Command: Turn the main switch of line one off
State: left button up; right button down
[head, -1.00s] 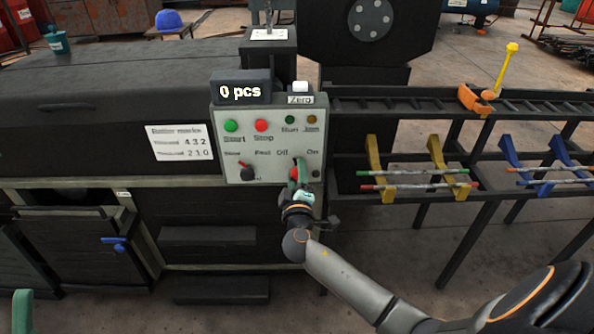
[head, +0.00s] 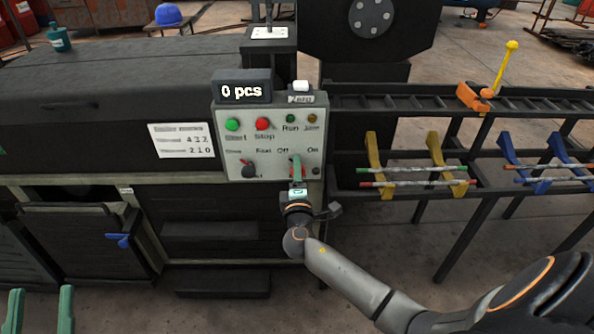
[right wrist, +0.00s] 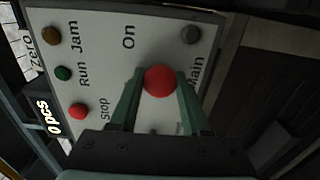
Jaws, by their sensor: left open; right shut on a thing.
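The main switch is a red knob (right wrist: 160,81) low on the right of the grey control panel (head: 225,150), between the printed words Off and On. My right gripper (head: 297,163) is shut on this knob, its green fingers above and below it on the panel. In the right wrist view the On print (right wrist: 128,37) and Main print (right wrist: 196,72) show beside the knob. The Off print is hidden there, and I cannot tell which way the knob points. My left gripper (head: 40,291) is open and empty at the lower left, away from the panel.
A black speed knob (head: 249,170) sits left of the main switch. A green start button (head: 232,124), a red stop button (head: 262,124) and small lamps are above. The counter (head: 242,91) reads 0 pcs. A rack with rods (head: 415,169) stands to the right.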

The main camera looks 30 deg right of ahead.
jog(key=shift+c, duration=2)
grip_release()
jog(key=shift+s+a, duration=0.1)
pick_arm(q)
notch_tip(320, 180, down, 6)
jog(key=w+n+g+y+p, duration=0.1)
jog(key=n+g+y, duration=0.1)
jog(key=shift+w+a+f, duration=0.2)
jog(key=shift+w+a, duration=0.1)
jog(key=shift+w, duration=0.1)
pick_arm(e)
jog(key=v, duration=1.2)
jog(key=shift+s, duration=0.2)
